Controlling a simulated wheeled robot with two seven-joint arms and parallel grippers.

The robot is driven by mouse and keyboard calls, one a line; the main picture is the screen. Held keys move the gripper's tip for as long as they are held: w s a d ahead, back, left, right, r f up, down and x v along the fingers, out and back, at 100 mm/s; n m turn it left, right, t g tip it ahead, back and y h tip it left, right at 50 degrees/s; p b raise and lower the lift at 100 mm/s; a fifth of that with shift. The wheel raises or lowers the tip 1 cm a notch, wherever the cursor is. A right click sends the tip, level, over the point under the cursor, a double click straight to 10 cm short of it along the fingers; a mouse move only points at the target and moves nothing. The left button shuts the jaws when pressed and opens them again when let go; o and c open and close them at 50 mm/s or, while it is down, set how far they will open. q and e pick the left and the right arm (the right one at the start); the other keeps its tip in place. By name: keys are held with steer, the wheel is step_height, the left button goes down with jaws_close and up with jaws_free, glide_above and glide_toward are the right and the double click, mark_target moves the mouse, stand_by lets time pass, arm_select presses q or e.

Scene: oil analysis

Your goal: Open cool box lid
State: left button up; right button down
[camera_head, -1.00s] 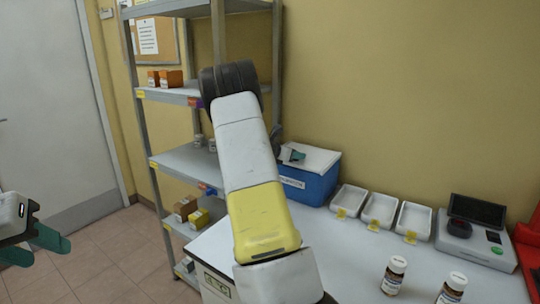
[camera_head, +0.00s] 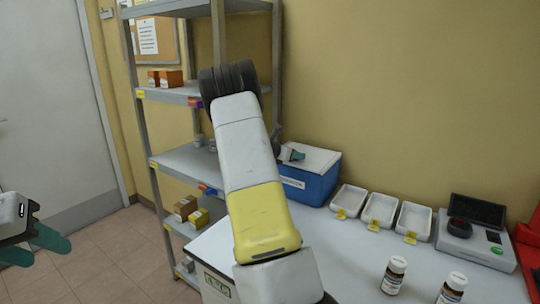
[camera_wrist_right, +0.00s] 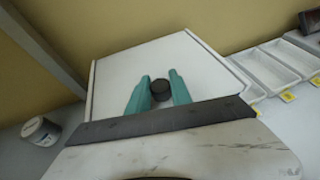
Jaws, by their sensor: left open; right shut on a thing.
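The cool box (camera_head: 312,185) is blue with a white lid (camera_head: 318,157) and stands at the back left of the table, partly hidden behind my right arm. The lid looks closed in the head view. In the right wrist view the white lid (camera_wrist_right: 200,62) fills the middle, with a round black knob (camera_wrist_right: 160,89) on it. My right gripper (camera_wrist_right: 159,88) has its two green fingers on either side of the knob, shut on it. Its fingertip also shows at the lid in the head view (camera_head: 294,155). My left gripper (camera_head: 38,245) is open and empty at the far left, away from the table.
Three white trays (camera_head: 380,209) stand right of the box, then a grey device (camera_head: 474,232) with a dark raised lid. Two brown bottles (camera_head: 394,275) stand near the table front. A metal shelf (camera_head: 180,160) stands on the left. A small jar (camera_wrist_right: 41,131) is left of the box.

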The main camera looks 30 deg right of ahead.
steer(key=s+a, duration=0.4)
steer(key=a, duration=0.3)
steer(key=s+a, duration=0.3)
steer(key=a, duration=0.5)
steer(key=shift+s, duration=0.4)
steer(key=c, duration=1.4)
jaws_free()
steer(key=shift+c, duration=0.2)
steer(key=v, duration=0.7)
steer(key=shift+a, duration=0.35)
steer(key=shift+s+r, duration=0.1)
steer(key=shift+r, duration=0.05)
